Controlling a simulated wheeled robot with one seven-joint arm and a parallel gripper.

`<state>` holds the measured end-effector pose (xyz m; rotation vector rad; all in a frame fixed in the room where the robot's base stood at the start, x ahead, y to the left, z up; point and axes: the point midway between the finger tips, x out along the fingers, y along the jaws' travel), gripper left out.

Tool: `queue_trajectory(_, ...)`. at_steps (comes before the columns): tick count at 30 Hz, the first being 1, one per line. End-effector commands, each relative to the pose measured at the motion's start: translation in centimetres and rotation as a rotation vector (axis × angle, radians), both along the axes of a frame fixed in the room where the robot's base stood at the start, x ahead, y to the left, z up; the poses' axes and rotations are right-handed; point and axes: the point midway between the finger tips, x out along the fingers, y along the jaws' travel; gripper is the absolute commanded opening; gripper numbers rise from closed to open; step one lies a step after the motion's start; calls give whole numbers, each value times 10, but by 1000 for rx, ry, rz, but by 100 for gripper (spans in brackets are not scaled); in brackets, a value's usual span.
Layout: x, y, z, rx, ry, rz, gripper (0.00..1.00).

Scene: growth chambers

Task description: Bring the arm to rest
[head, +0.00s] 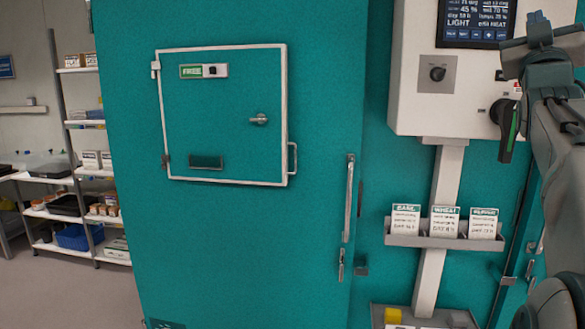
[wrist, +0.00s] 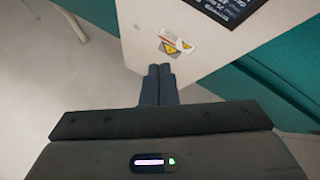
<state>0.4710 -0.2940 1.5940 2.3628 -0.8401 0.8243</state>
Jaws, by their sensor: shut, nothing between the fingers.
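My gripper (wrist: 158,72) shows in the wrist view with its two dark fingers together and nothing between them. The fingers point toward a pale surface with warning stickers (wrist: 175,43); I cannot tell the exact distance. In the head view my grey arm is raised along the right edge, in front of the teal chamber wall and close to the white control box (head: 410,95). I cannot make out the fingers in the head view.
A teal chamber door (head: 325,215) with a small closed hatch (head: 225,135) marked FREE fills the middle. A card holder (head: 440,242) sits below the control box. A black lever (head: 507,140) is beside my arm. Shelves (head: 88,172) stand at left; floor there is clear.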

Motion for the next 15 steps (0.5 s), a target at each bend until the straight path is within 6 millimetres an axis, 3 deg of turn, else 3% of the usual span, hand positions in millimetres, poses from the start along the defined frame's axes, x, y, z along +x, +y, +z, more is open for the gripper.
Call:
queue_trajectory(8, 32, 22, -61, 161, 174, 73, 0)
queue_trajectory(15, 53, 54, -137, 327, 376, 140, 0)
